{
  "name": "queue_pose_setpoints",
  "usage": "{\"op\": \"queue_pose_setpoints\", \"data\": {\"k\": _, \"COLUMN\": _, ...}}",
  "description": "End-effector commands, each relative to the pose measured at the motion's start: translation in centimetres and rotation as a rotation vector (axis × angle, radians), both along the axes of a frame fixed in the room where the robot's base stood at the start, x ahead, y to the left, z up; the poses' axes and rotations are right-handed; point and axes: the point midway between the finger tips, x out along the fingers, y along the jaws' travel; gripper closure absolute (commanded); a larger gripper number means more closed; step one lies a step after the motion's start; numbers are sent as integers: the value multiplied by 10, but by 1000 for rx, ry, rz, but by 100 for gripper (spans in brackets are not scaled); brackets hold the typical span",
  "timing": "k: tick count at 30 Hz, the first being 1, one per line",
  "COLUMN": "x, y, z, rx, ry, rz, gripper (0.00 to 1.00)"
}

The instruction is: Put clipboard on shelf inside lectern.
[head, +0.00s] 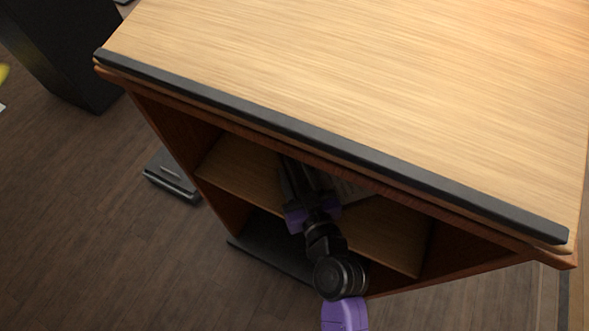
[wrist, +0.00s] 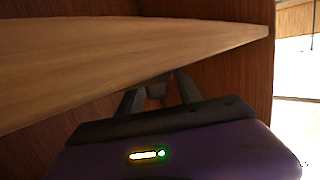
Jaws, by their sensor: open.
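The lectern (head: 340,70) has a light wood sloping top and an open front with a light wood shelf (head: 400,235) inside. In the wrist view my gripper's fingers (wrist: 158,93) are spread beside a wood board (wrist: 130,60), with no clipboard clearly visible.
The lectern's front lip (head: 330,147) overhangs the opening. Its side wall (head: 185,140) stands left of my gripper. A dark base panel (head: 265,250) lies below the shelf. A dark flat device (head: 170,180) is on the floor at left.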

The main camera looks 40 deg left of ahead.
Motion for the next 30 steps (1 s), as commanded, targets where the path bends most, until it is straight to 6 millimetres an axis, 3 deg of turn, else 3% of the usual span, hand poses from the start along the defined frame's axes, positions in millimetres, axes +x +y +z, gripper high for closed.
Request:
{"op": "queue_pose_setpoints", "data": {"k": 9, "x": -33, "y": -55, "z": 12, "rx": -2, "ry": 1, "rz": -1, "gripper": 58}}
{"op": "queue_pose_setpoints", "data": {"k": 15, "x": -49, "y": -81, "z": 18, "rx": -2, "ry": 2, "rz": -1, "gripper": 58}}
{"op": "queue_pose_setpoints", "data": {"k": 30, "x": -56, "y": -97, "z": 21, "rx": -4, "ry": 3, "rz": -10, "gripper": 58}}
